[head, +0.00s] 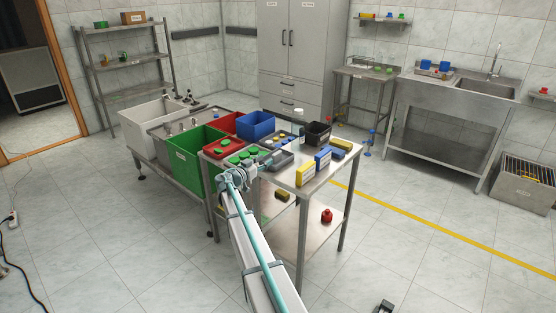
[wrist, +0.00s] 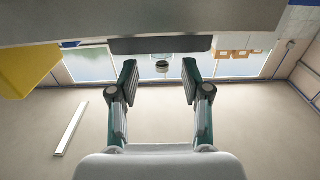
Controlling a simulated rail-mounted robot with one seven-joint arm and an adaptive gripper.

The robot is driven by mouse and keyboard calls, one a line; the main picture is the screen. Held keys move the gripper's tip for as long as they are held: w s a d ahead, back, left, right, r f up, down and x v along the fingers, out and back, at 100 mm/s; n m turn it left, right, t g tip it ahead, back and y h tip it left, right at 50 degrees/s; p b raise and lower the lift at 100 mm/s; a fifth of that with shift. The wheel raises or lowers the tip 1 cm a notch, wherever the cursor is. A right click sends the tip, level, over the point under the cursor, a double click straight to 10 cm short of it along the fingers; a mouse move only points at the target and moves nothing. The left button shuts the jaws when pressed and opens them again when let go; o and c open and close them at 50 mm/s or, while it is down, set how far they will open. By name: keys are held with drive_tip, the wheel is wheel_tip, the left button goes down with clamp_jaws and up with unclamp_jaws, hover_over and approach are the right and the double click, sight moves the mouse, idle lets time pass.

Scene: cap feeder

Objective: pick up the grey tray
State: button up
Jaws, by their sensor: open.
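A grey tray (head: 285,159) lies on the metal table, just beyond my gripper in the head view. Its left part is hidden behind my gripper. My gripper (head: 267,165) is low over the near side of the table and points at the tray. In the wrist view, which looks upside down, my gripper (wrist: 157,75) is open with nothing between its fingers. A dark grey bar-like shape (wrist: 160,45) lies ahead of the fingertips; it is probably the tray's near wall. I cannot tell whether the fingertips touch it.
Green (head: 190,160) and blue (head: 257,124) bins stand left and behind. The yellow box is close, at upper left in the wrist view.

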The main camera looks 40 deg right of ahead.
sight(272, 156)
drive_tip(key=p+x, duration=0.2)
drive_tip(key=x, duration=0.6)
drive_tip(key=shift+d+f, duration=0.1)
drive_tip(key=shift+f, duration=0.05)
clamp_jaws()
